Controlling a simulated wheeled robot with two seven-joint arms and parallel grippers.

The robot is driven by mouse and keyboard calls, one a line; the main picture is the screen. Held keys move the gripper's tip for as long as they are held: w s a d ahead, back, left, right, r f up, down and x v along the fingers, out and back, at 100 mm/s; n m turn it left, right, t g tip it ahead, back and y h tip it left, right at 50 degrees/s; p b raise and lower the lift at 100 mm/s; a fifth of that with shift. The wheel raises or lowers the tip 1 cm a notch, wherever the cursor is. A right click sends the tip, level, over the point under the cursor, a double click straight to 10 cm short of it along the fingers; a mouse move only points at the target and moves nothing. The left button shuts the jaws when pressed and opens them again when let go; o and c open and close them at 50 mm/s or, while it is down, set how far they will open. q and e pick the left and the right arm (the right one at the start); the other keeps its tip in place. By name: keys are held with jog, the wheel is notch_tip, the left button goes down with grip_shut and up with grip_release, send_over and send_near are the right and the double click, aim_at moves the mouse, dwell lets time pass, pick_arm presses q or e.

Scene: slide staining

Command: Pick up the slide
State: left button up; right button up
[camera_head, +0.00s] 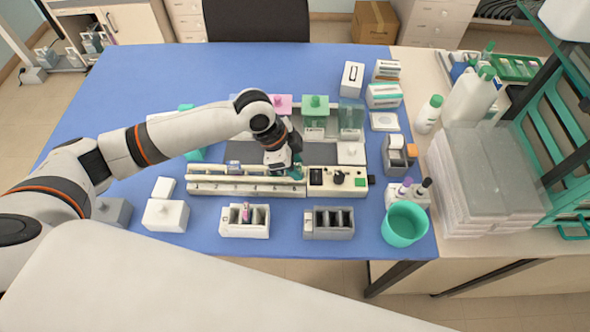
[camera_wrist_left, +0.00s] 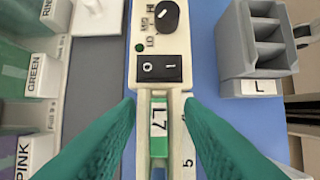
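The slide (camera_wrist_left: 158,120), with a green and white label reading "L7", sits in a slot of the long pale slide holder in the left wrist view. My left gripper (camera_wrist_left: 160,110) is open, with one green finger on each side of the slide. A gap shows between the fingers and the slide label; I cannot tell how deep the fingertips reach. In the head view my left gripper (camera_head: 286,170) is over the right part of the long holder (camera_head: 235,187), beside the control panel (camera_head: 338,180), and it hides the slide. My right gripper is not in view.
A white rack (camera_head: 244,231) with a pinkish item and a grey slotted rack (camera_head: 329,232) stand at the front. Pink and green staining containers (camera_head: 315,108) stand behind the holder. A green cup (camera_head: 404,224) is at the right. Blue table is clear at the back left.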

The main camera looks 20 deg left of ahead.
pick_arm(q)
jog(key=shift+w+f, duration=0.1)
jog(key=shift+f, duration=0.05)
jog(key=shift+c, duration=0.5)
grip_shut()
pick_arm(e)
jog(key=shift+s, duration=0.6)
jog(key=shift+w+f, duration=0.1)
